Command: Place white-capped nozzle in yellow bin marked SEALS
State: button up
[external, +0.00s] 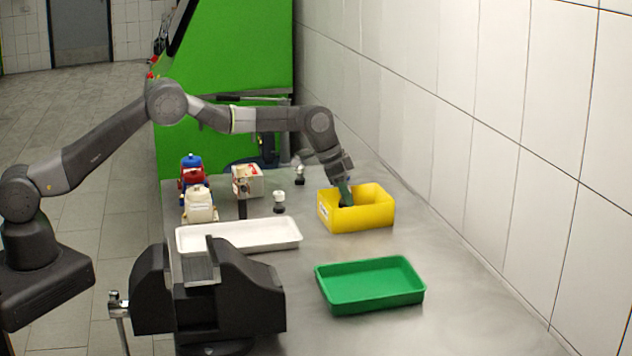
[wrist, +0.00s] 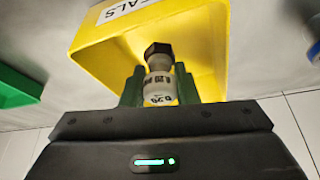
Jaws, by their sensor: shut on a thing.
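The yellow bin (external: 357,215) stands on the metal bench near the wall. In the wrist view the yellow bin (wrist: 105,50) has a white label, partly cut off, with letters ending in "ALS". My gripper (external: 346,197) points down into the bin's opening, its tips partly hidden by the front wall. In the wrist view my gripper (wrist: 160,88) has green fingers shut on the nozzle (wrist: 160,88). The nozzle has a white, printed section between the fingers and a dark hex end pointing toward the bin. I cannot tell whether it touches the bin floor. The external view hides the nozzle.
A green tray (external: 370,299) lies in front of the bin, and a white tray (external: 284,243) to its left. Small white-topped parts (external: 279,199) stand left of the bin. A dark vise (external: 252,300) is at the front. The tiled wall is at right.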

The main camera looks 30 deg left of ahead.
aim_at(344, 202)
jog(key=shift+f, duration=1.85)
jog(key=o, duration=1)
jog(key=b+v, duration=0.1)
jog(key=v, duration=1.1)
jog(key=shift+r+b, duration=0.15)
jog(key=shift+b, duration=0.25)
